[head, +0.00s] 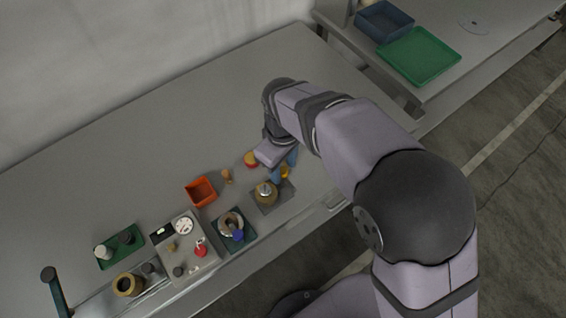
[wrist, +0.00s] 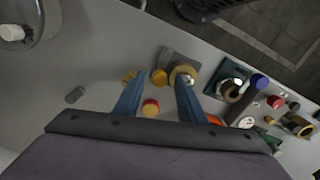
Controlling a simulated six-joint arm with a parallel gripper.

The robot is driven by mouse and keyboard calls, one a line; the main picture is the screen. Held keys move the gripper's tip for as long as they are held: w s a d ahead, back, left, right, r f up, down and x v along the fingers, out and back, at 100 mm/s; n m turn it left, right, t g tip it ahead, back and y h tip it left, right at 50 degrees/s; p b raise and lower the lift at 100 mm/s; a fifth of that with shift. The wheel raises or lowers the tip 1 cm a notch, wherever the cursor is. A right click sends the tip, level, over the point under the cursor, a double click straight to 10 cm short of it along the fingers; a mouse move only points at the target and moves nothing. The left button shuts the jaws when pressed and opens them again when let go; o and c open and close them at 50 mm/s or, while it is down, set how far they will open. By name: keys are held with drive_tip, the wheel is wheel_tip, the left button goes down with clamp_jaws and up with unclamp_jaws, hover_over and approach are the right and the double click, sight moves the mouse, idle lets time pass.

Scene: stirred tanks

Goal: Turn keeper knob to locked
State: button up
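My gripper (head: 284,163) hangs above the table. Its two blue fingers are spread apart in the wrist view (wrist: 161,82), with nothing held between them. A round brown tank with a silver top (head: 266,192) stands on a dark plate close to the fingers; it also shows by the right fingertip in the wrist view (wrist: 183,73).
A red-topped yellow piece (head: 251,160) and an orange box (head: 200,191) stand nearby. A second tank (head: 231,224) with a blue knob, a panel (head: 187,250) with a red knob and dial, and a green tray (head: 120,246) are further left. The table's back is clear.

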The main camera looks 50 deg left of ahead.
drive_tip(key=shift+f, duration=0.1)
clamp_jaws()
drive_tip(key=shift+m, duration=0.4)
drive_tip(key=m, duration=0.3)
drive_tip(key=shift+m, duration=0.3)
drive_tip(key=m, duration=0.4)
drive_tip(key=shift+m, duration=0.3)
drive_tip(key=m, duration=0.4)
drive_tip(key=shift+a+p, duration=0.1)
drive_tip(key=shift+p, duration=0.2)
drive_tip(key=shift+m, duration=2.5)
